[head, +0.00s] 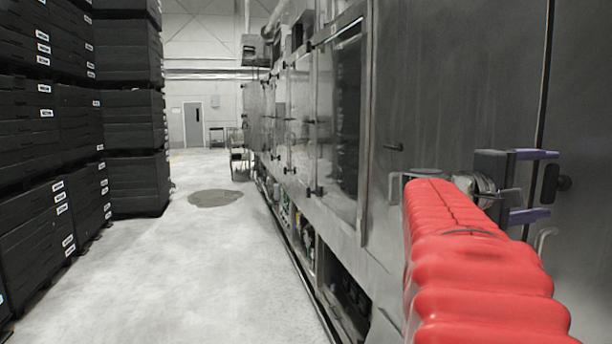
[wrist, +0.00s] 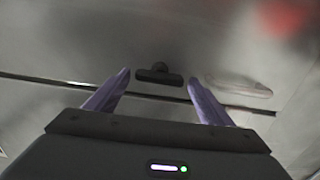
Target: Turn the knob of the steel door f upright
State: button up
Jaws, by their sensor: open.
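The steel door (head: 588,105) fills the right of the head view, with a dark vertical seam at its left edge. No door letter is readable. Its black knob (head: 550,184) sits just right of the seam, its bar looking long way up and down. It also shows in the wrist view (wrist: 159,75), with the bar roughly along the seam. My gripper (head: 552,184) is open and empty, one purple finger above the knob and one below. In the wrist view my gripper (wrist: 158,74) has the knob between its fingertips, with gaps on both sides. I cannot tell the exact depth.
A curved metal handle (head: 544,240) sits below the knob. More steel panels and doors (head: 340,120) run down the right side. Stacked black crates (head: 130,120) line the left. The pale floor (head: 190,265) between is clear, with a dark round patch (head: 215,198).

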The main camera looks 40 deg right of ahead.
jog(key=v, duration=1.3)
jog(key=shift+w+a, duration=0.15)
jog(key=shift+a, duration=0.1)
dwell(0.4)
jog(key=w+a+f+n+t+y, duration=0.1)
jog(key=w+f+t+y, duration=0.1)
jog(key=f, duration=0.5)
jog(key=w+a+f+t+y, duration=0.1)
jog(key=w+f+t+y, duration=0.1)
jog(key=f, duration=0.5)
jog(key=w+a+f+n+t+y, duration=0.1)
jog(key=w+a+f+t+y, duration=0.35)
jog(key=a+f, duration=0.6)
jog(key=w+a+f+n+t+y, duration=0.1)
jog(key=a+f+y, duration=0.3)
jog(key=a, duration=1)
jog(key=w+a+f+n+t+y, duration=0.1)
jog(key=a+f+t+y, duration=0.2)
jog(key=a+f, duration=0.4)
jog(key=shift+w+a+y, duration=0.25)
jog(key=shift+a+y, duration=0.3)
jog(key=shift+a, duration=2.95)
jog(key=shift+c, duration=0.5)
